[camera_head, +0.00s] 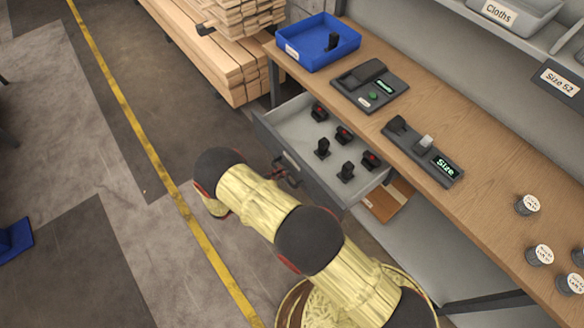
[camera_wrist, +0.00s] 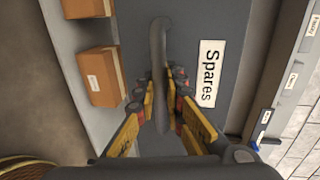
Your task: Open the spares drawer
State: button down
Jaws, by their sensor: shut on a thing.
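The spares drawer (camera_head: 270,120) stands pulled out from under the wooden bench, with several black parts lying in it, some with red tops. Its grey front fills the middle of the wrist view, with a white "Spares" label (camera_wrist: 208,73). A dark curved bar handle (camera_wrist: 158,45) runs along that front. My gripper (camera_wrist: 167,85) is shut on the handle, with one yellow finger on each side. In the head view my gripper (camera_head: 287,174) is at the drawer front, partly hidden by my arm.
The bench (camera_head: 400,110) carries a blue tray (camera_head: 318,42), two black devices and several labelled round pieces. Brown boxes (camera_wrist: 97,77) sit on a shelf beside the drawer front. Stacked timber (camera_head: 205,50) stands behind.

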jog(key=shift+v, duration=0.8)
jog(key=shift+s+f, duration=0.1)
jog(key=shift+f, duration=0.1)
jog(key=c, duration=1.9)
grip_release()
jog(key=shift+a, duration=0.1)
jog(key=v, duration=1.1)
jog(key=shift+s+a, duration=0.2)
jog(key=shift+a, duration=0.1)
jog(key=shift+r, duration=0.1)
